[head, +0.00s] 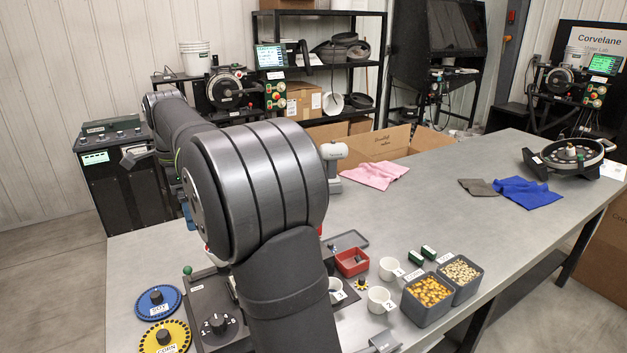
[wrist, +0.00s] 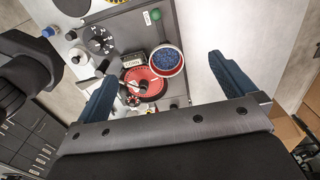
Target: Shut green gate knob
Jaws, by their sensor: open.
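The green knob (head: 187,270) stands at the left edge of the dark meter base, left of my arm in the head view. It also shows as a small green ball (wrist: 154,14) near the top of the wrist view, on the edge of the dark plate. My gripper (wrist: 162,70) is open, with its two blue fingers spread wide above the meter. Nothing is between the pads at their height. The green knob lies beyond the fingertips and apart from them. In the head view my arm hides the gripper and much of the meter base.
A numbered black dial (head: 219,323) sits on the meter base. Blue (head: 158,302) and yellow (head: 164,337) discs lie left of it. In the wrist view, a red disc (wrist: 141,84) and a cup of blue grains (wrist: 166,60) lie below my gripper. Grain bins (head: 427,297) stand right.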

